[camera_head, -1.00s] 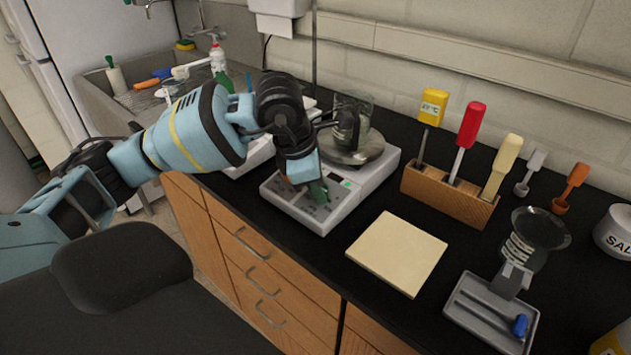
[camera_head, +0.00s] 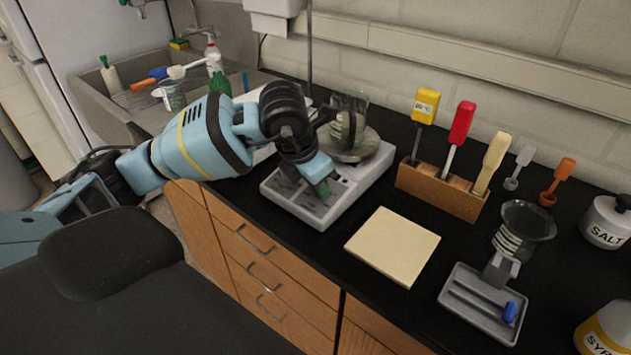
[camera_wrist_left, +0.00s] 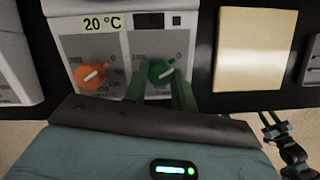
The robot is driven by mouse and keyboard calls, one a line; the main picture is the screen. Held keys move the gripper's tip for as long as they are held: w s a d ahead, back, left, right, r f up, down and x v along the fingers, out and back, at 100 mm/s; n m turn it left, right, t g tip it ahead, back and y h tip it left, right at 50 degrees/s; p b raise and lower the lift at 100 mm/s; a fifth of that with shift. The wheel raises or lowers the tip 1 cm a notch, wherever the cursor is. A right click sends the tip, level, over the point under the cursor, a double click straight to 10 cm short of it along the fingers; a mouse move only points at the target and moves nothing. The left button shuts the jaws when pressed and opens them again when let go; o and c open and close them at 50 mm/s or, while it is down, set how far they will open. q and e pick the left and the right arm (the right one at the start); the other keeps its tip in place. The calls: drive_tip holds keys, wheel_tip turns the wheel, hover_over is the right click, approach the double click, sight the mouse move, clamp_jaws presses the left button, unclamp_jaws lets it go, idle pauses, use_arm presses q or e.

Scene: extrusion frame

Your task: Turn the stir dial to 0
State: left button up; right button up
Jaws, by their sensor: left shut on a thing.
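The hotplate stirrer (camera_head: 367,184) stands on the black counter with a round metal top. In the left wrist view its front panel (camera_wrist_left: 120,45) has an orange dial (camera_wrist_left: 92,74) under a "20 °C" display and a green dial (camera_wrist_left: 160,69) under a dark display. The green dial is the stir dial, with a 0 mark at its upper right; its pale pointer line slants up to the right, towards that mark. My left gripper (camera_head: 316,193) is at the panel, its green fingers shut on the green dial (camera_wrist_left: 168,88).
A glass beaker (camera_head: 348,122) stands on the metal top, close behind my left wrist. A cream square pad (camera_head: 393,246) lies right of the stirrer. A wooden tool block (camera_head: 441,191) and a grey tray (camera_head: 483,302) stand further right. The sink is behind my arm.

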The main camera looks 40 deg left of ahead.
idle(0.3)
use_arm(q)
drive_tip(key=o, duration=1)
drive_tip(key=shift+r, duration=0.1)
drive_tip(key=v, duration=0.7)
drive_tip(key=shift+s+r, duration=0.1)
drive_tip(key=shift+r, duration=0.2)
drive_tip(key=shift+f, duration=0.1)
